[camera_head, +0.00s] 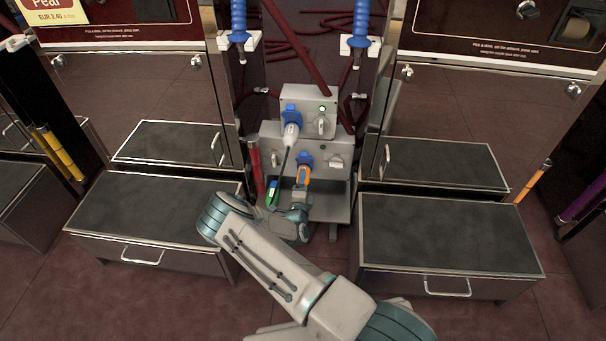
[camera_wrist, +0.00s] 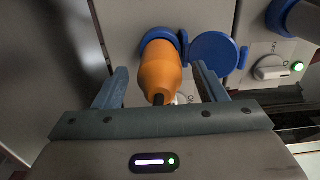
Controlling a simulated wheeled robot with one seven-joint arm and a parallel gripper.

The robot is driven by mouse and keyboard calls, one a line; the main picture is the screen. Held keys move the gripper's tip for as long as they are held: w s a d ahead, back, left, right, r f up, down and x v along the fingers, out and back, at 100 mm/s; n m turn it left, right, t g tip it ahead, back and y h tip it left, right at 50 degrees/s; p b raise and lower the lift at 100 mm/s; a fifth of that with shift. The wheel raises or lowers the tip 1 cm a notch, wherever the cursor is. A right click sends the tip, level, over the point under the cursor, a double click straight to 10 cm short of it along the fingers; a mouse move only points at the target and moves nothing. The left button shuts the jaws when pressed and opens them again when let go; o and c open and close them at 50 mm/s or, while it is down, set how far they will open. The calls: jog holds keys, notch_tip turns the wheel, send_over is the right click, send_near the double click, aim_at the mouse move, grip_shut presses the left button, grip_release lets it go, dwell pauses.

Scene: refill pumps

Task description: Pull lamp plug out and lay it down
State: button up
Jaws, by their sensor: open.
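An orange plug (camera_head: 304,172) sits in a blue-collared socket on the lower grey box (camera_head: 318,143). In the wrist view the orange plug (camera_wrist: 160,72) is seated in its blue socket, with a dark cable end toward me. My gripper (camera_wrist: 161,78) is open, with one finger on each side of the plug; I cannot tell whether they touch it. My gripper (camera_head: 300,193) also shows in the head view, just below the plug. A pale plug (camera_head: 291,131) with a dark cable sits in the upper box's blue socket. Neither plug is labelled as the lamp's.
The upper grey box (camera_head: 317,98) has a lit green light and a knob. A green-and-blue item (camera_head: 271,192) is left of my gripper. Drawer units with dark tops stand at left (camera_head: 150,208) and right (camera_head: 440,222). A red post (camera_head: 256,168) stands close by.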

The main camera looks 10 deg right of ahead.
dwell(0.7)
jog(key=c, duration=1.3)
jog(key=shift+p+v, duration=1.6)
jog(key=shift+v, duration=1.4)
